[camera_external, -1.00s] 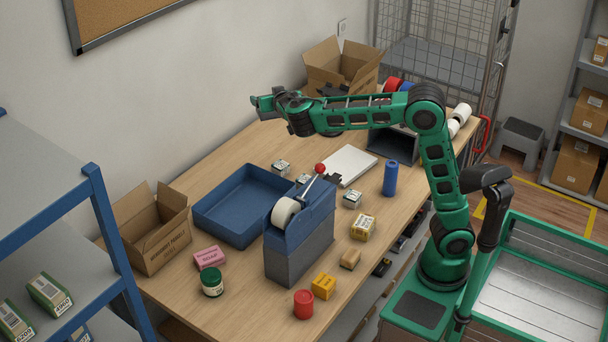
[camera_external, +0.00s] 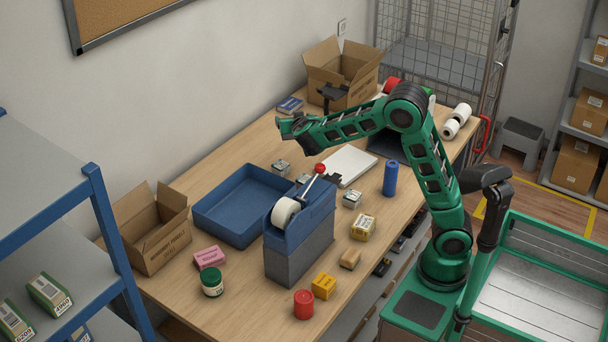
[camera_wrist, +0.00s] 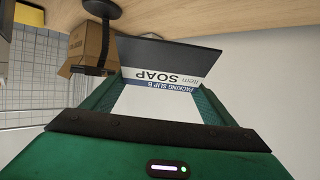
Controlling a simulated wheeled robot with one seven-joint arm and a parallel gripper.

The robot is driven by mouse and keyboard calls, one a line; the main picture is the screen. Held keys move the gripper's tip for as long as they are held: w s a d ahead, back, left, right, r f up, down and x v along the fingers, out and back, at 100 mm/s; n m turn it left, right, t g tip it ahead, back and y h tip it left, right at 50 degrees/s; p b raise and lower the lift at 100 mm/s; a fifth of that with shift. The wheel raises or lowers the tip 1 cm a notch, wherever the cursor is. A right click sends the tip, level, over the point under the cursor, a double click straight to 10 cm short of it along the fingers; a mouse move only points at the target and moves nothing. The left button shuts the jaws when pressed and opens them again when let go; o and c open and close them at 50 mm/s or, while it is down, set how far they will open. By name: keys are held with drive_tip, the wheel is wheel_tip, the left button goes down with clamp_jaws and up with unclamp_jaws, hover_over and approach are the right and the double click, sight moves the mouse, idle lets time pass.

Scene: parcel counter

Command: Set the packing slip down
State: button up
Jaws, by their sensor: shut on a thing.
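My gripper (camera_external: 288,127) is above the table, left of the arm's elbow. In the wrist view, my gripper (camera_wrist: 158,96) is shut on the packing slip (camera_wrist: 160,84), a white sheet with a blue band and the printed words "PACKING SLIP B" and "Item SOAP". The slip reaches out beyond the green fingers, with its print upside down in that view. A dark panel shows behind its far edge. I cannot make out the slip in the external view. No contact between the slip and the table shows.
The table (camera_external: 180,290) holds a blue tray (camera_external: 203,211), a tape dispenser (camera_external: 300,245), a white pad (camera_external: 348,166), a blue flat item (camera_external: 290,105) and several small boxes. An open carton (camera_external: 345,72) and black stand (camera_external: 332,92) are at the back.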

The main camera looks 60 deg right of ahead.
drive_tip(key=f, duration=0.4)
drive_tip(key=shift+d, duration=0.25)
drive_tip(key=w+d+f, duration=0.1)
drive_tip(key=d+f, duration=0.1)
drive_tip(key=d, duration=0.1)
drive_tip(key=w+d+f, duration=0.1)
drive_tip(key=d+f, duration=0.1)
drive_tip(key=d, duration=0.2)
drive_tip(key=w+d+f, duration=0.1)
drive_tip(key=d+f, duration=0.2)
drive_tip(key=shift+d, duration=0.4)
drive_tip(key=shift+f, duration=1.95)
drive_tip(key=o, duration=1)
drive_tip(key=shift+f, duration=0.1)
drive_tip(key=shift+o, duration=0.2)
